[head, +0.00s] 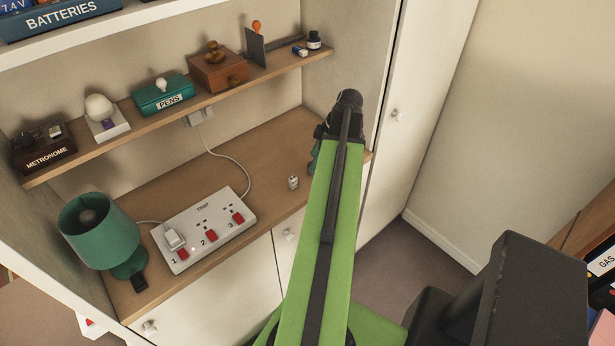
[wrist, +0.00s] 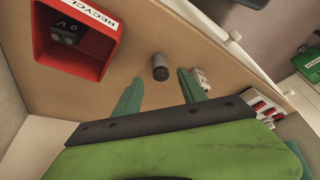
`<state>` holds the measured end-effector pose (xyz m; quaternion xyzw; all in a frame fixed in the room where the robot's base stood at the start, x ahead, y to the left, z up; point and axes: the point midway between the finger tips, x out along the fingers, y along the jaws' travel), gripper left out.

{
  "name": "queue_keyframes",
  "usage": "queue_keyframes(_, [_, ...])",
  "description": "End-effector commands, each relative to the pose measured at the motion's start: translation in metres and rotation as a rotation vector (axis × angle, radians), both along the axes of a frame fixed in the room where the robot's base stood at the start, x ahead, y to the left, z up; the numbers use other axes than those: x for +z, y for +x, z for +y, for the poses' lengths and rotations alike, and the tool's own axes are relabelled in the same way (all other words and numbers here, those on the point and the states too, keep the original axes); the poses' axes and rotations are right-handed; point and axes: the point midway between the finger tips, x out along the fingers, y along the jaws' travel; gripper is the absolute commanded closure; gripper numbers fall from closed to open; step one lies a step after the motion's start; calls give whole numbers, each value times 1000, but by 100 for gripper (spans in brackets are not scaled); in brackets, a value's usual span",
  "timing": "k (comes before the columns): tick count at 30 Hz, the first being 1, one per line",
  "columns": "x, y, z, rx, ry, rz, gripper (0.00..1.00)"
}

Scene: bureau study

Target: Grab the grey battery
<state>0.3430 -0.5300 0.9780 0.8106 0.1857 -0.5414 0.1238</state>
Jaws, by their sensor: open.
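A short dark grey cylinder, likely the grey battery (wrist: 160,66), stands on the wooden counter (wrist: 125,58) in the wrist view. In the head view my arm hides it. My gripper (wrist: 160,78) is open, with its two green fingers spread and nothing between them. The cylinder is just beyond the fingertips, roughly centred between them, and does not appear to touch either. In the head view only a bit of a green finger shows beside my arm.
A red recycling box (wrist: 106,48) holding a 9V battery is left of the cylinder in the wrist view. A small white object (head: 293,182) stands close to my right finger. A power strip (head: 205,229) and green lamp (head: 100,231) are further left on the counter; a shelf (head: 190,108) runs above.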

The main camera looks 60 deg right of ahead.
Motion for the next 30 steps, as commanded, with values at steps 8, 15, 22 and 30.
queue_keyframes(8, [-39,15,8,0,-1,0,51])
queue_keyframes(15, [-36,14,7,0,-1,0,61])
queue_keyframes(22, [-36,14,7,-1,0,0,91])
queue_keyframes(30, [-36,14,7,-1,0,0,100])
